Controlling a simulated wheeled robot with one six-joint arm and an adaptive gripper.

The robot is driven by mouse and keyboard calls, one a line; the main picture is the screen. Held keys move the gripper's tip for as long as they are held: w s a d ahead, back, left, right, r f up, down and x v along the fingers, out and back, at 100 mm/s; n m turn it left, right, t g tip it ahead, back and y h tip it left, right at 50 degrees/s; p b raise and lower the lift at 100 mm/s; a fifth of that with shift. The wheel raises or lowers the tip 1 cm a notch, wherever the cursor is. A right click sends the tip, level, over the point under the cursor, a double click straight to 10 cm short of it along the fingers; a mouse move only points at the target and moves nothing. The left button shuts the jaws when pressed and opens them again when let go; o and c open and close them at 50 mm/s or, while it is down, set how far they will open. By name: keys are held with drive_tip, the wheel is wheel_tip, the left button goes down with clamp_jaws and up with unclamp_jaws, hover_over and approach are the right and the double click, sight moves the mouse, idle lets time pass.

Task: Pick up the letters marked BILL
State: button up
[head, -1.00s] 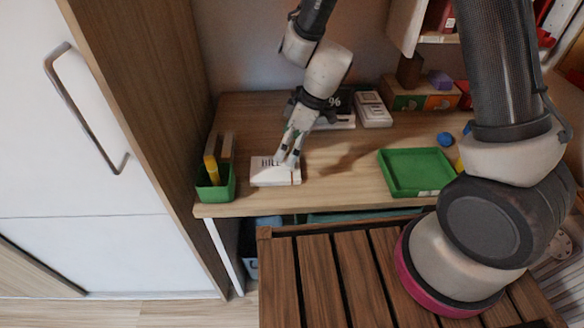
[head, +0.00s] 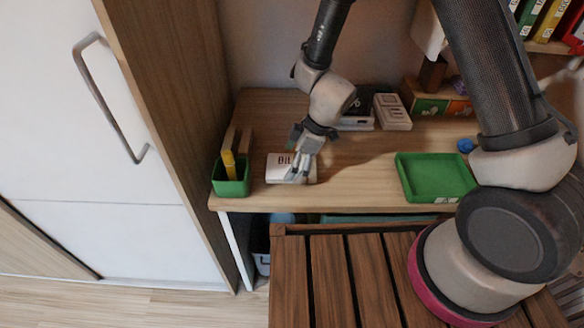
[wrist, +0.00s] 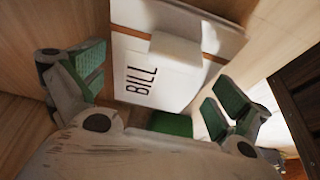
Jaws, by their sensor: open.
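The white letters marked BILL (head: 278,170) lie as a flat bundle on the wooden desk near its front edge, right of the green pen cup. In the wrist view the letters (wrist: 150,75) show the word BILL and a thin brown band around them. My gripper (head: 297,172) is over the right part of the letters and hides some of it. In the wrist view my gripper (wrist: 155,95) is open, with green-padded fingers spread to either side of the bundle. I cannot tell whether a finger touches it.
The green pen cup (head: 231,178) stands close on the left by the tall cabinet side. An empty green tray (head: 436,178) lies to the right, with a blue ball (head: 465,145) beyond it. White boxes (head: 392,112) stand at the back. Bare desk lies between letters and tray.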

drive_tip(key=c, duration=0.8)
drive_tip(key=shift+r, duration=0.15)
